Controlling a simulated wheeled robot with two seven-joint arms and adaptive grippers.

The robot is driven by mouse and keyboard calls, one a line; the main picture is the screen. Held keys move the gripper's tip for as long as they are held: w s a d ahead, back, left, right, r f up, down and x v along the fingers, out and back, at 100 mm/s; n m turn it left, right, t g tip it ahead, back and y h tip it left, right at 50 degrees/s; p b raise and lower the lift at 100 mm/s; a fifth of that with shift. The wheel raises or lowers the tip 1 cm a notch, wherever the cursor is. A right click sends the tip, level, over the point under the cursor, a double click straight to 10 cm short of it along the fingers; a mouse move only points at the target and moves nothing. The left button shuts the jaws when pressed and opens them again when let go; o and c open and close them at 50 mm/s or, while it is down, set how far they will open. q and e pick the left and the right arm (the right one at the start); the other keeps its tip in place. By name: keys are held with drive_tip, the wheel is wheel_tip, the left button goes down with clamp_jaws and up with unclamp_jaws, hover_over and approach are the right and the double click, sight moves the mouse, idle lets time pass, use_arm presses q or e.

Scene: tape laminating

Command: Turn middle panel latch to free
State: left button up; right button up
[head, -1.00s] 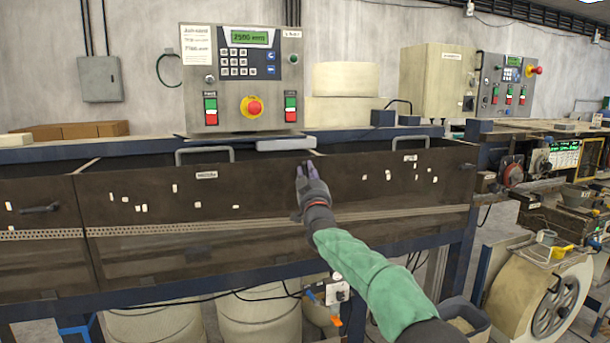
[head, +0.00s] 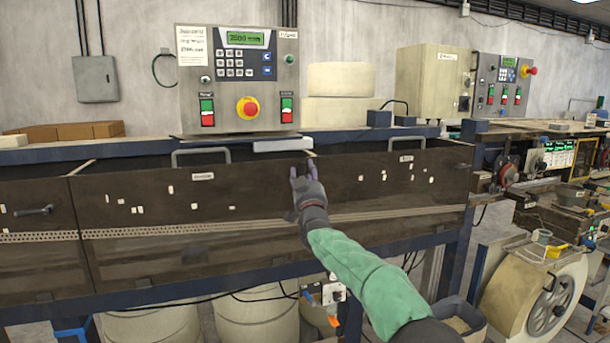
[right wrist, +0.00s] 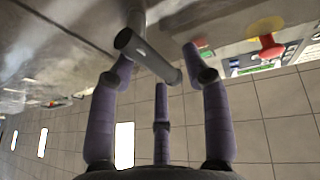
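The middle panel (head: 130,222) is a dark brown upright board in the machine's front. My right gripper (head: 303,172) is in front of its right end, fingers pointing up, and hides the middle panel latch in the head view. In the right wrist view the latch (right wrist: 147,57) shows as a dark grey round bar lying slanted among the spread purple fingers of my right gripper (right wrist: 162,70). Gaps show between the bar and the right and middle fingers; whether the left finger touches it is unclear. My left gripper is not in view.
The left panel carries a similar dark latch (head: 35,212). A grey handle (head: 201,152) stands on top of the middle panel. A control box (head: 237,80) with a red button is above. A large reel (head: 540,295) stands at the lower right.

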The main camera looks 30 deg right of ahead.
drive_tip(key=shift+s, duration=0.1)
drive_tip(key=v, duration=1.1)
drive_tip(key=shift+s+a+f, duration=0.15)
drive_tip(key=shift+s+a, duration=0.05)
drive_tip(key=shift+s, duration=0.15)
